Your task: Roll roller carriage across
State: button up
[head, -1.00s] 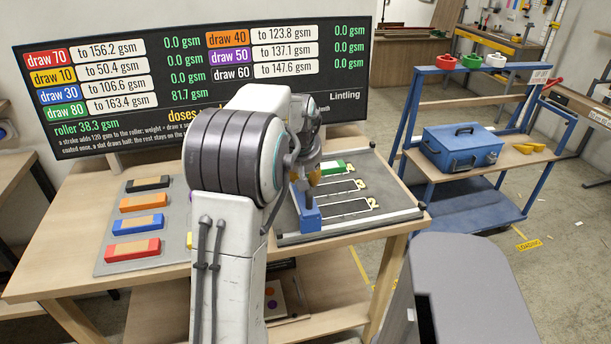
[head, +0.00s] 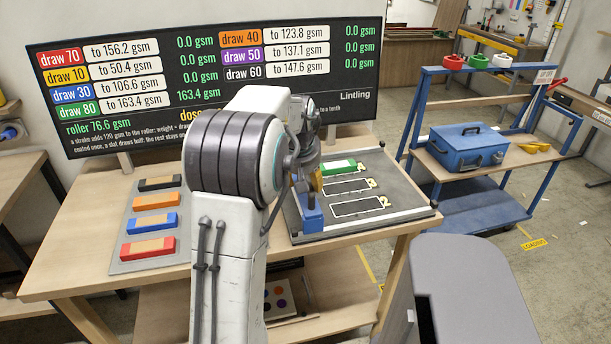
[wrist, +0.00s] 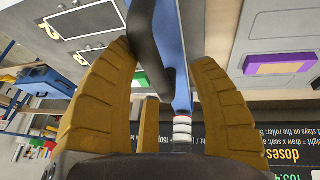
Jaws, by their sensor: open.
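The blue roller carriage (head: 312,215) stands at the left end of the grey tray (head: 405,213). My gripper (head: 316,182) is just above the carriage, and my arm hides part of both. In the wrist view my gripper (wrist: 163,62) is open, its yellow fingers apart on either side of a blue upright part of the carriage (wrist: 176,50). A dark bar beside it also lies between the fingers; I cannot tell whether a finger touches. A green block (head: 338,167) lies in the tray's back slot. The nearer white-outlined slots (head: 360,206) look empty.
A grey mat (head: 122,262) at left holds black, orange, blue and red blocks. The board (head: 210,85) behind reads draw 80 at 163.4 gsm and roller 76.6 gsm. A blue trolley (head: 470,205) with a toolbox (head: 466,148) stands right, across open floor.

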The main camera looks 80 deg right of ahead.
jog(key=shift+s+a+r, duration=0.1)
jog(key=shift+r, duration=0.4)
jog(key=v, duration=1.1)
jog(key=shift+a, duration=0.1)
